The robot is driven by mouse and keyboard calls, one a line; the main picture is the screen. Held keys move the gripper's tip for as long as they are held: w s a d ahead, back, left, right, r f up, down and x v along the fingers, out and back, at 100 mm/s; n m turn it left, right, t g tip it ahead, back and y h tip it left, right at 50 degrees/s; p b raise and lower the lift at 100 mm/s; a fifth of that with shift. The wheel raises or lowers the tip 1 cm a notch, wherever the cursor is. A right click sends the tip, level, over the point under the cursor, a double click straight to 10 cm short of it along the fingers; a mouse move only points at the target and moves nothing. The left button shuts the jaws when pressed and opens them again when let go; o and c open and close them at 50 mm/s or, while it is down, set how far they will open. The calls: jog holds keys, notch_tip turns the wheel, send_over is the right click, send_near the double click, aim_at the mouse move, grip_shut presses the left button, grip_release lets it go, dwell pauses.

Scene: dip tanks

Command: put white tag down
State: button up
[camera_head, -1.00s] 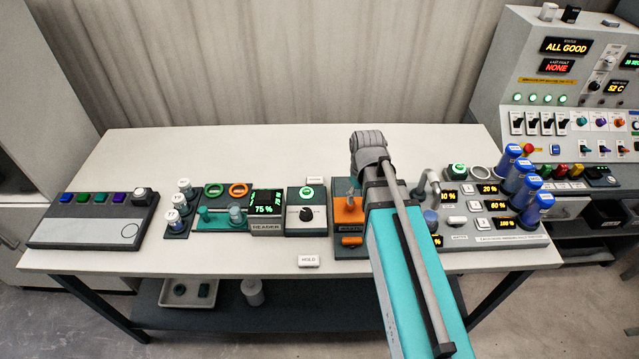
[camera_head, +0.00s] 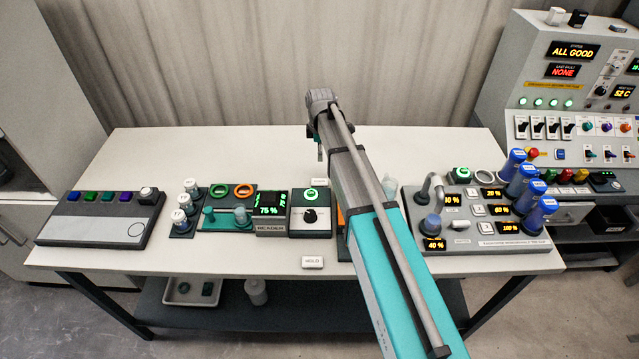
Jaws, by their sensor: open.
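A small white tag marked HOLD (camera_head: 312,262) lies flat at the front edge of the white table. Another small white tag or label (camera_head: 319,182) lies behind the dial box; its writing is too small to read. I cannot tell which one the task names. My gripper (camera_head: 320,152) is above the table behind the dial box, mostly hidden by my own arm. Its visible tip hangs down, apart from both tags, and I see nothing held in it. It is open.
The dial box (camera_head: 310,222) and reader (camera_head: 271,228) stand mid-table. A button panel (camera_head: 85,228) is at left. A grey tank station (camera_head: 470,240) with blue-capped bottles is at right. My arm partly covers an orange item (camera_head: 341,218). The back of the table is clear.

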jog(key=shift+f, duration=0.1)
jog(key=b, duration=0.9)
send_over(321, 182)
notch_tip(321, 182, down, 8)
jog(key=shift+a+f, duration=0.1)
jog(key=shift+f, duration=0.15)
jog(key=shift+f, duration=0.15)
dwell(0.3)
notch_tip(321, 182, down, 5)
jog(key=b, duration=0.5)
jog(key=shift+w, duration=0.1)
dwell(0.6)
jog(key=c, duration=0.8)
jog(key=shift+c, duration=0.2)
